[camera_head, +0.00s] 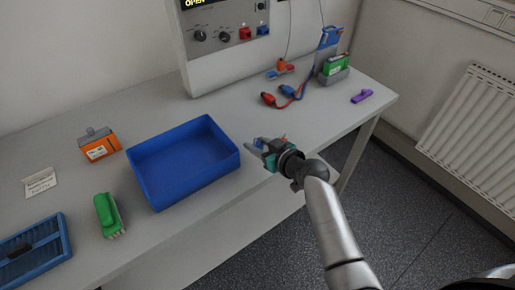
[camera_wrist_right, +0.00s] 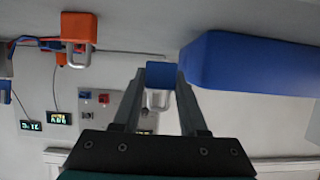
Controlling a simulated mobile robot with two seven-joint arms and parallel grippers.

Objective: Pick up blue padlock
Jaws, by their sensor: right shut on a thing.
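My right gripper (camera_head: 257,146) is over the front of the table, just right of the blue tray. It is shut on the blue padlock (camera_wrist_right: 160,73), which shows between the two fingertips in the right wrist view, its metal shackle pointing down in that picture. In the head view only a small blue part of the padlock (camera_head: 260,142) shows between the fingers. I cannot tell how far it is above the table. My left gripper is in neither view.
The blue tray (camera_head: 148,179) is empty.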

